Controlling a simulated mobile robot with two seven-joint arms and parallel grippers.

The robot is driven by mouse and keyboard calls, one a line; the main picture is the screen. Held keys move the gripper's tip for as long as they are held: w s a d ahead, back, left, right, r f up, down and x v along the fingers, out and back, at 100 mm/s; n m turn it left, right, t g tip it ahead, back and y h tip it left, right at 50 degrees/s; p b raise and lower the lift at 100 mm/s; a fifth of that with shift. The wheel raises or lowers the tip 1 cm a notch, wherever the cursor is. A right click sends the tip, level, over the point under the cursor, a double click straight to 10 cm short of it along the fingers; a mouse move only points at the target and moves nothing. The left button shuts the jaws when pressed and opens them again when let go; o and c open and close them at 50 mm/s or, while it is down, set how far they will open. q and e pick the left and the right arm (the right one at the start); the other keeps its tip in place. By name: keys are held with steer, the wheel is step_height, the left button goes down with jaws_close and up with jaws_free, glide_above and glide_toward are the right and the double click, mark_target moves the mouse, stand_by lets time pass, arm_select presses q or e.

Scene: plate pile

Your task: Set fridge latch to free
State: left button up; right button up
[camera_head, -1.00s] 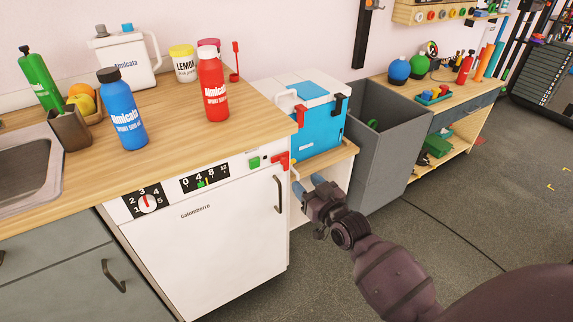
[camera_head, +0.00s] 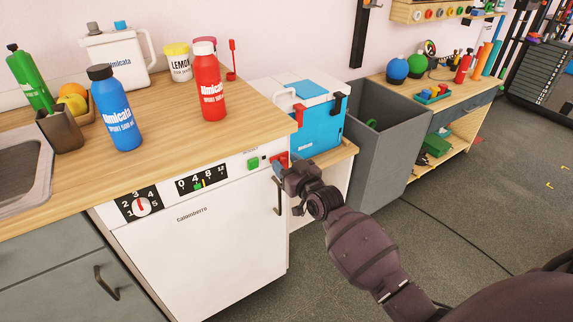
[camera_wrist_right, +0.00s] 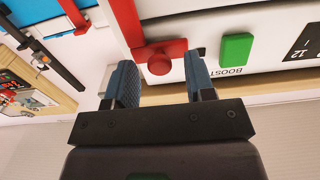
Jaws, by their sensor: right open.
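The white fridge (camera_head: 200,258) stands under the wooden counter, with a dial, a slider and a green button (camera_head: 253,163) on its top panel. Its red latch (camera_head: 281,160) sits at the panel's right end, partly hidden by my right gripper (camera_head: 284,167). In the right wrist view the red latch (camera_wrist_right: 162,58) has a round knob and lies just beyond the gap between the fingertips. My right gripper (camera_wrist_right: 160,78) is open and empty, its blue-padded fingers on either side of the knob's line. I cannot tell whether a finger touches it. My left gripper is not in view.
A blue cooler box (camera_head: 318,128) and a grey bin (camera_head: 385,150) stand to the right. Bottles, including a red one (camera_head: 210,90), stand on the counter above.

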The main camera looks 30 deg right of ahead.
jaws_close()
steer(key=shift+d, duration=1.7)
jaws_free()
steer(key=shift+d, duration=0.15)
